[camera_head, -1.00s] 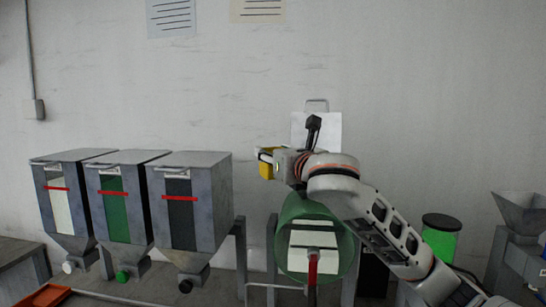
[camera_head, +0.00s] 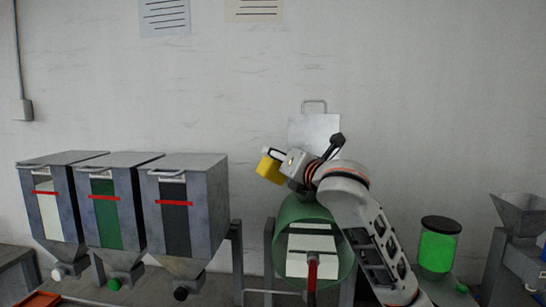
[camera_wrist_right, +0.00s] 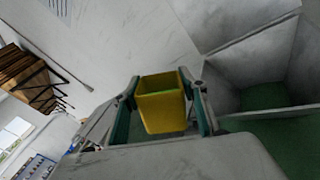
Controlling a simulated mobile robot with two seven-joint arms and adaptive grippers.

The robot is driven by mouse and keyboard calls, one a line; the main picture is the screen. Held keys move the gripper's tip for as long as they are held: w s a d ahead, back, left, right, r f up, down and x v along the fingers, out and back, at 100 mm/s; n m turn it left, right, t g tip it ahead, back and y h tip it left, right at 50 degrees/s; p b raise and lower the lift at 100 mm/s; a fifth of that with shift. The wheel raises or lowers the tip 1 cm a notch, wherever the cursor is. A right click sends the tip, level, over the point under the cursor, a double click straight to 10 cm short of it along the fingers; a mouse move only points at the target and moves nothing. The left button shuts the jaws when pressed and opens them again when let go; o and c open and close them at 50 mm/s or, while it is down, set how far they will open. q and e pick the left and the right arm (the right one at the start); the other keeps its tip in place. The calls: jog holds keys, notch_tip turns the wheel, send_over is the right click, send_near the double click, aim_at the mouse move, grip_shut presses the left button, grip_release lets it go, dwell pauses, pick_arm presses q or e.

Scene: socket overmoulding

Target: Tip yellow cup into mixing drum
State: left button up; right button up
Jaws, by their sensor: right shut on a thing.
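My right gripper (camera_head: 280,160) is shut on the yellow cup (camera_head: 270,169), above and a little left of the green mixing drum (camera_head: 289,213). The cup is tilted in the head view. In the right wrist view the yellow cup (camera_wrist_right: 162,104) sits between the two fingers (camera_wrist_right: 162,108), with green material showing inside its mouth. The drum's raised grey hopper opening (camera_wrist_right: 265,95) appears to show at the right of the wrist view, with green inside. Part of the drum's top is hidden behind my right arm. My left gripper is in neither view.
Three grey hoppers (camera_head: 196,235) with white, green and dark windows stand at the left. A clear container of green material (camera_head: 438,246) stands right of my arm, and a grey funnel machine (camera_head: 519,245) is at the far right.

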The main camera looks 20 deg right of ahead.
jog(key=shift+w+d+f+m, duration=0.1)
jog(key=shift+d+f+m, duration=0.45)
jog(key=shift+m, duration=0.55)
jog(key=shift+d+r+m, duration=0.2)
jog(key=shift+d+m, duration=0.35)
jog(key=shift+m, duration=0.35)
jog(key=shift+d+r+m, duration=0.15)
jog(key=shift+d+m, duration=0.55)
jog(key=shift+m, duration=0.1)
jog(key=shift+d+r+m, duration=0.2)
jog(key=shift+d+m, duration=0.5)
jog(key=shift+d, duration=0.3)
jog(key=shift+d+r+m, duration=0.15)
jog(key=shift+d+m, duration=0.45)
jog(key=shift+m, duration=0.2)
jog(key=m, duration=0.3)
jog(key=shift+d+r, duration=0.25)
jog(key=m, duration=0.3)
jog(key=shift+d+r, duration=0.1)
jog(key=shift+d, duration=0.2)
jog(key=n, duration=0.3)
jog(key=shift+a, duration=0.2)
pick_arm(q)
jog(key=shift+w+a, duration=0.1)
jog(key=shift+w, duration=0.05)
pick_arm(e)
jog(key=shift+a, duration=0.15)
